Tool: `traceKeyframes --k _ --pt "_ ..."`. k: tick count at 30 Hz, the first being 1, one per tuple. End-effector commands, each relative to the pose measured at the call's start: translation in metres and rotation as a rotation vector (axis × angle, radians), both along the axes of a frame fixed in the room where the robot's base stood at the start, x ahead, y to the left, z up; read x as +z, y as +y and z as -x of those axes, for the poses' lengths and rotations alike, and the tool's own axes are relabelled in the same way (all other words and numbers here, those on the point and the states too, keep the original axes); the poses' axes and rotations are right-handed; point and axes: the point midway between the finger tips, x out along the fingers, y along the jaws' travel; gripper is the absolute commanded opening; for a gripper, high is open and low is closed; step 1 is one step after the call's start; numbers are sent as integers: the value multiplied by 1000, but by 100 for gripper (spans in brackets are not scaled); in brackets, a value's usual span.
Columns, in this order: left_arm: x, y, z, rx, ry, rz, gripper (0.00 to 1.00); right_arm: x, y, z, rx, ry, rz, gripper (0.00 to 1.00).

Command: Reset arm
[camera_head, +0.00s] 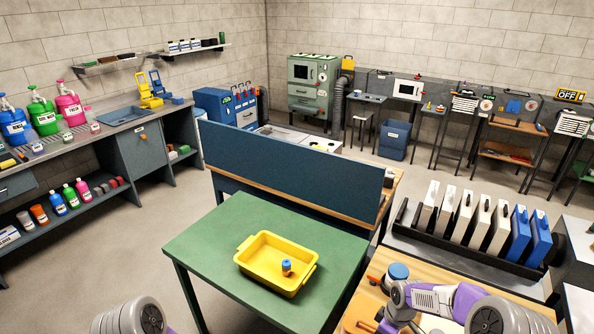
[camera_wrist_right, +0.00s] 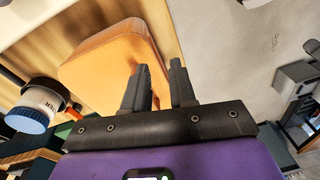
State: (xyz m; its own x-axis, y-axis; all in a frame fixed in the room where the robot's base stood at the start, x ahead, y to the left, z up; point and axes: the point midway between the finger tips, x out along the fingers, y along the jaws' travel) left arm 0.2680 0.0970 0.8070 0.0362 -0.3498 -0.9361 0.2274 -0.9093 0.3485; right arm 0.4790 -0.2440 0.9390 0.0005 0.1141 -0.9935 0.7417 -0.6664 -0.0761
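My right arm (camera_head: 440,300) reaches in over the wooden table at the lower right of the head view. My right gripper (camera_wrist_right: 159,68) shows in the right wrist view with its two dark fingers apart and nothing between them. An orange padded-looking block (camera_wrist_right: 112,62) lies beyond the fingers. Part of my left arm (camera_head: 130,318) shows at the bottom left of the head view; its gripper is out of frame. A yellow tray (camera_head: 254,265) sits on the green table, with a small blue and orange piece (camera_head: 286,267) standing inside it.
A blue-capped container (camera_head: 397,271) stands by my right arm and also shows in the right wrist view (camera_wrist_right: 38,105). A black rack (camera_head: 470,252) of white and blue cases is behind it. A blue panel (camera_head: 290,172) rises behind the green table (camera_head: 205,245).

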Motion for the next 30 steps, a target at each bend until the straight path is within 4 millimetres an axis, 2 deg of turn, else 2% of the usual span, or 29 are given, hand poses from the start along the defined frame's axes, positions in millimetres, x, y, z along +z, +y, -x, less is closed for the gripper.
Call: traceKeyframes --k 1,5,8,12,16,18,21,24,30 --pt "-5 0 1 0 1 0 43 -15 8 6 -22 7 -19 26" --pt "-15 0 1 -1 3 1 43 -49 34 23 -114 21 -78 26" --pt "-26 0 2 -1 3 1 43 -84 59 44 -220 43 -133 26" --pt "-51 0 1 -1 2 0 43 -149 106 100 -477 112 -222 26" --pt "-70 0 2 -1 3 1 43 -191 135 154 -741 175 -255 26" --pt "-77 0 2 -1 3 1 43 -204 142 178 -856 199 -254 26" --pt "-83 0 2 -1 3 1 43 -213 146 201 -970 216 -246 26" --pt "-85 0 2 -1 3 1 43 -217 148 212 -1031 222 -238 26" --pt "-84 0 2 -1 2 0 43 -216 147 214 -1050 221 -238 26"
